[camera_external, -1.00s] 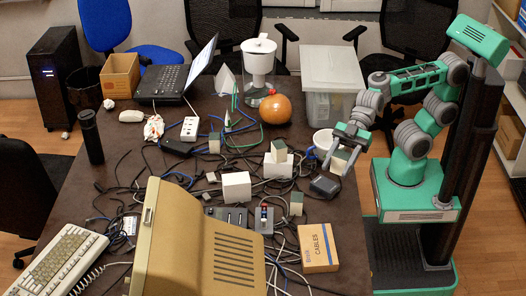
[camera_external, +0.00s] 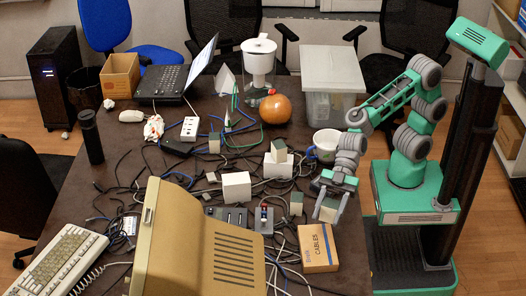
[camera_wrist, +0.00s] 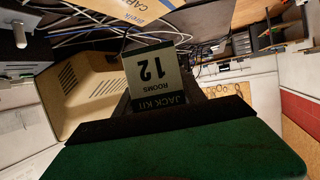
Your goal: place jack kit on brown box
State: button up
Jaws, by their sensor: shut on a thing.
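My gripper (camera_external: 329,212) is shut on the jack kit (camera_wrist: 158,78), a small box with a pale label reading "JACK KIT 12 ROOMS", upside down in the wrist view. In the external view the kit (camera_external: 327,215) is small and partly hidden between the fingers, above the table's right edge. A flat brown box marked "CABLES" (camera_external: 318,250) lies just in front of and below my gripper. It also shows at the top of the wrist view (camera_wrist: 130,9). An open brown cardboard box (camera_external: 120,76) stands at the far left back.
A beige monitor (camera_external: 200,240) stands left of the cables box. Small green-grey cubes (camera_external: 296,203), a white block (camera_external: 236,187) and tangled cables crowd the table's middle. A mug (camera_external: 325,143) and orange pumpkin (camera_external: 276,108) are behind my gripper.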

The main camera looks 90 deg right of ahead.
jog(key=w+a+f, duration=0.2)
jog(key=f, duration=0.1)
jog(key=a+f, duration=0.1)
jog(key=f, duration=0.1)
jog(key=shift+w+f, duration=0.15)
jog(key=shift+w, duration=0.25)
jog(key=shift+f+b, duration=0.4)
jog(key=shift+f, duration=1.05)
jog(key=shift+f, duration=0.2)
jog(key=o, duration=1.5)
jog(key=shift+c, duration=0.2)
jog(key=shift+r, duration=0.15)
